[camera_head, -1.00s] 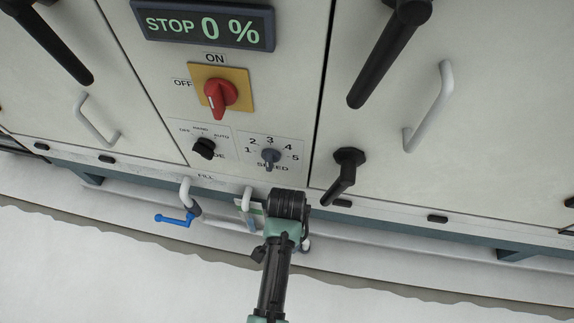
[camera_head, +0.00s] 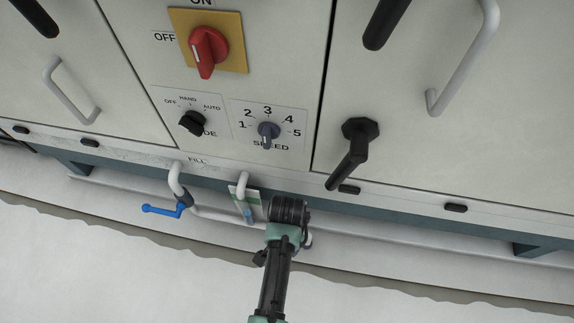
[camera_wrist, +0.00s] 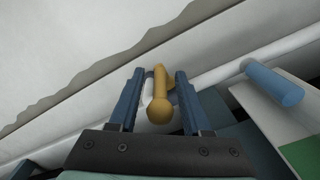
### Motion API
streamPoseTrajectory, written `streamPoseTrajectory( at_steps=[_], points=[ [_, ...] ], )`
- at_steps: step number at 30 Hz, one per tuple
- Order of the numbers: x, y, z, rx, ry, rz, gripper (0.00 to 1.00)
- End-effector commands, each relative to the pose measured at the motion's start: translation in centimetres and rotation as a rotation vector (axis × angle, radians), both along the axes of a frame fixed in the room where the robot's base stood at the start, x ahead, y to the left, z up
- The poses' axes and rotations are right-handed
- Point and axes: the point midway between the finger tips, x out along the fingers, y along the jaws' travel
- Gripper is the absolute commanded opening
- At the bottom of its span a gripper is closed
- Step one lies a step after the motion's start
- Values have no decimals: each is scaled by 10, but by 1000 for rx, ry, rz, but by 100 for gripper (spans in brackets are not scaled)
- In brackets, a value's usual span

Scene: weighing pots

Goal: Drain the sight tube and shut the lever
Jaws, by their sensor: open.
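In the wrist view, a brass-yellow lever (camera_wrist: 162,92) with a round end lies between the two blue fingers of my gripper (camera_wrist: 158,76). The fingers are open, one on each side of it; contact is not clear. The sight tube (camera_wrist: 272,84) shows at right as a blue cylinder beside a white and green plate (camera_wrist: 297,150). In the head view, the sight tube (camera_head: 245,195) and its plate stand under the panel, just left of my wrist. My fingers and the brass lever are hidden there. A blue-handled lever (camera_head: 163,210) hangs on the pipe to the left, under the FILL label.
The cabinet front carries a red switch (camera_head: 207,47), a mode knob (camera_head: 191,123), a speed knob (camera_head: 268,131) and a black handle (camera_head: 352,152). A pale pipe (camera_head: 400,245) runs along the bottom. The floor in front is clear.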

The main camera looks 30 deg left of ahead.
Motion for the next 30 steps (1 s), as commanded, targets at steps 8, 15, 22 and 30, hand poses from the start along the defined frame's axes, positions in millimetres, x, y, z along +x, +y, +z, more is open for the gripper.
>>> streamPoseTrajectory(
  at_steps=[8,15,22,30],
  points=[
    [0,0,0,0,0,0,11],
    [0,0,0,0,0,0,0],
    [0,0,0,0,1,0,0],
    [0,0,0,0,1,0,0]
  ],
)
